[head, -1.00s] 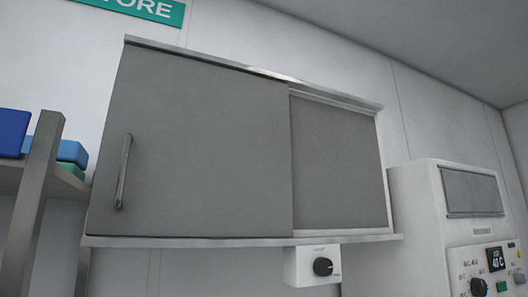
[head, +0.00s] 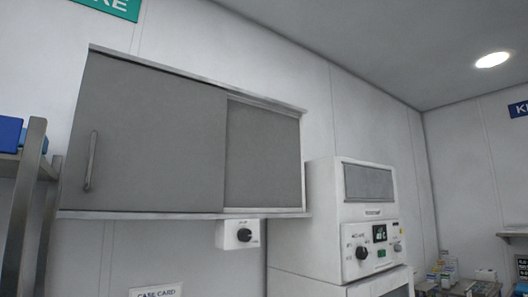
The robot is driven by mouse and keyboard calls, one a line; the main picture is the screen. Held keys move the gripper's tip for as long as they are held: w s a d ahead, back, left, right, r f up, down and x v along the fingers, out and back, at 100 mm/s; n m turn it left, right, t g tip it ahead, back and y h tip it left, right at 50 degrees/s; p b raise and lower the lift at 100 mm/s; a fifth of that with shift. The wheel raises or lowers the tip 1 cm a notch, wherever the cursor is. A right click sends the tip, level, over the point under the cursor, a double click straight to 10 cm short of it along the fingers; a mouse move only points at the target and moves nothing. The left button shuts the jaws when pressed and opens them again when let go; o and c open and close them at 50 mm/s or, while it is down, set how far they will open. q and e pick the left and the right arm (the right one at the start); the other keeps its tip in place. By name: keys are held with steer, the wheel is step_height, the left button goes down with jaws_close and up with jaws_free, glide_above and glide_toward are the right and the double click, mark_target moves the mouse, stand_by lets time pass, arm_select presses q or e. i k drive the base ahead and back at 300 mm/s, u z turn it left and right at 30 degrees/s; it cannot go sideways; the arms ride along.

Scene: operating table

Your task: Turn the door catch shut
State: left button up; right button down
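A grey wall cabinet with two sliding door panels fills the left half of the head view. Its front left door (head: 150,135) has a vertical bar handle (head: 90,161). The right panel (head: 263,155) sits behind it, and both look closed across the front. Below the cabinet's lower right edge is a small white box with a black rotary knob (head: 244,235), which may be the door catch. The knob's marking is too small to read. Neither of my grippers shows.
A white machine (head: 350,215) with a dial, small display and green button stands right of the cabinet. A metal shelf rack (head: 22,205) with blue boxes is at the left edge. Small boxes (head: 446,270) stand at the lower right.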

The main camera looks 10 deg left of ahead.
mark_target(243, 235)
steer(key=z, duration=1.2)
steer(key=i, duration=1.35)
steer(key=u, duration=2)
